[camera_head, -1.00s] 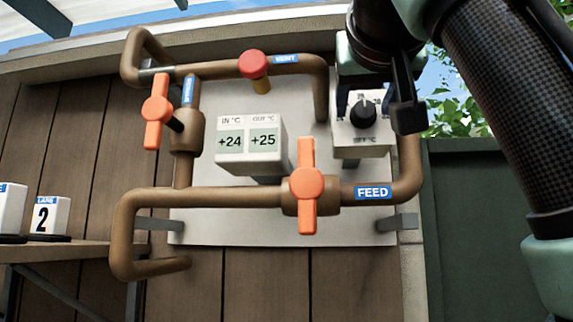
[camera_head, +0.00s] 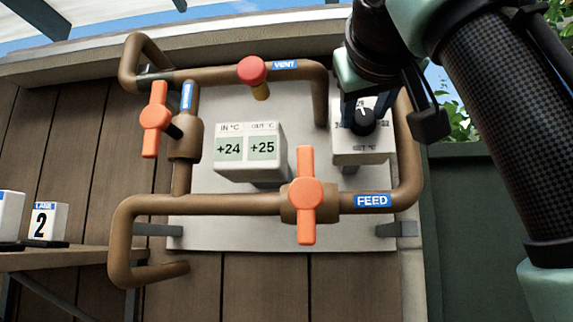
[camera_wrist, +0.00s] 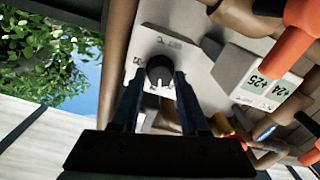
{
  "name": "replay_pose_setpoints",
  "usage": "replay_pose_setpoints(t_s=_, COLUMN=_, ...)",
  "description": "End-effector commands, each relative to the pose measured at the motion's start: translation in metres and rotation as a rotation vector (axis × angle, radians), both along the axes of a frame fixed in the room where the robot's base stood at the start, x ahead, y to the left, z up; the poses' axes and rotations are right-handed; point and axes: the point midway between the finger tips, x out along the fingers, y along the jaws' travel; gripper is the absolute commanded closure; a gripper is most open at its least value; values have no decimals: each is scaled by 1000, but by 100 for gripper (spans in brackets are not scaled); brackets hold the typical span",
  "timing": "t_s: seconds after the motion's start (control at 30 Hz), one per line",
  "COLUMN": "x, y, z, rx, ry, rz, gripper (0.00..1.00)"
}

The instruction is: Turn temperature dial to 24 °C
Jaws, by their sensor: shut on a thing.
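The temperature dial (camera_head: 364,122) is a round black knob with a pale pointer on a white box (camera_head: 362,156), at the right of the pipe board. The box's scale is partly hidden behind my gripper; a "24" shows left of the knob and a "32" right. In the head view the pointer looks roughly upward. My gripper (camera_head: 366,112) is at the knob from above, its fingers shut on it. The wrist view shows the knob (camera_wrist: 160,72) between the two fingertips (camera_wrist: 160,84).
A display (camera_head: 248,150) reads IN +24 and OUT +25. Orange valve handles (camera_head: 306,195) and (camera_head: 155,118) and a red knob (camera_head: 252,69) stick out from brown pipes. The FEED pipe (camera_head: 408,160) bends close round the dial box's right side. A lane block (camera_head: 46,222) stands on a shelf at left.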

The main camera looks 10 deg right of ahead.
Motion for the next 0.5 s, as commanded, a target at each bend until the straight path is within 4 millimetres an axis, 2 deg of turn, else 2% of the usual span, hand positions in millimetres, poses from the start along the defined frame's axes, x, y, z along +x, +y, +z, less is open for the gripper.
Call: replay_pose_setpoints(t_s=0.5, x=0, y=2, z=2, rx=-468, ry=130, rz=-1, gripper=100)
